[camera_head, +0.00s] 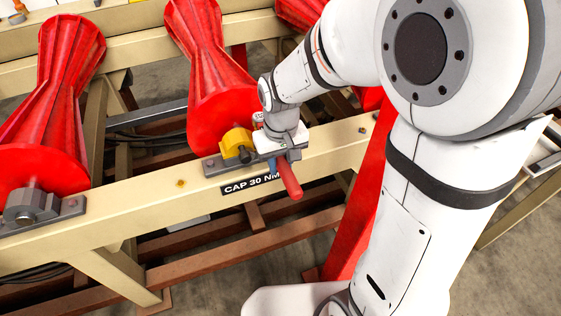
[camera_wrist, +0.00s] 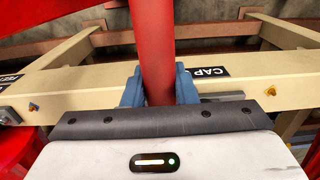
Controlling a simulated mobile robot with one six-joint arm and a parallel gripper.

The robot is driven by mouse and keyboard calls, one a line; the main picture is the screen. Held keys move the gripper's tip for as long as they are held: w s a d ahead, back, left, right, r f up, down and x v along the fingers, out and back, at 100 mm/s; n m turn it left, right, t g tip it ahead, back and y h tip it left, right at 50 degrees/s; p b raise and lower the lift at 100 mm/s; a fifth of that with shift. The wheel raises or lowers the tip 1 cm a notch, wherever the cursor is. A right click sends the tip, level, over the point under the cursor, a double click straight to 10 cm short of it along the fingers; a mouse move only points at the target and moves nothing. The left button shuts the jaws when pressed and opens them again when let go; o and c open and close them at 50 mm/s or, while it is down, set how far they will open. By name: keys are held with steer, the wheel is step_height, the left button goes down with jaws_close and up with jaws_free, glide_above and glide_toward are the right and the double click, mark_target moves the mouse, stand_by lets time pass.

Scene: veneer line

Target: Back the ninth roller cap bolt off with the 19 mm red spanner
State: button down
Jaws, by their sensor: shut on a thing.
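The red spanner (camera_head: 288,178) is held by my gripper (camera_head: 281,152), which is shut on its handle at the yellow roller cap (camera_head: 236,143). The handle end points down and towards the front, past the beam edge. In the wrist view the red handle (camera_wrist: 156,45) runs upright between my blue fingers (camera_wrist: 158,90). The spanner's jaw end and the bolt it may sit on are hidden by my gripper, so I cannot tell whether they touch.
The cream beam (camera_head: 120,218) carries a black "CAP 30 NM" label (camera_head: 250,184) and a small yellow bolt (camera_head: 180,183). Red rollers (camera_head: 70,60) stand behind it. A grey bearing block (camera_head: 40,208) sits at the left. Brown rails and open gaps lie below the beam.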

steer(key=shift+f+b, duration=0.65)
steer(key=shift+f, duration=0.25)
steer(key=shift+r, duration=0.1)
steer(key=shift+w+d+n, duration=0.35)
steer(key=shift+d+n, duration=0.25)
steer(key=shift+d, duration=0.25)
steer(key=w+d+n, duration=0.4)
steer(key=d+n, duration=0.1)
steer(key=shift+d, duration=0.25)
stand_by(1.2)
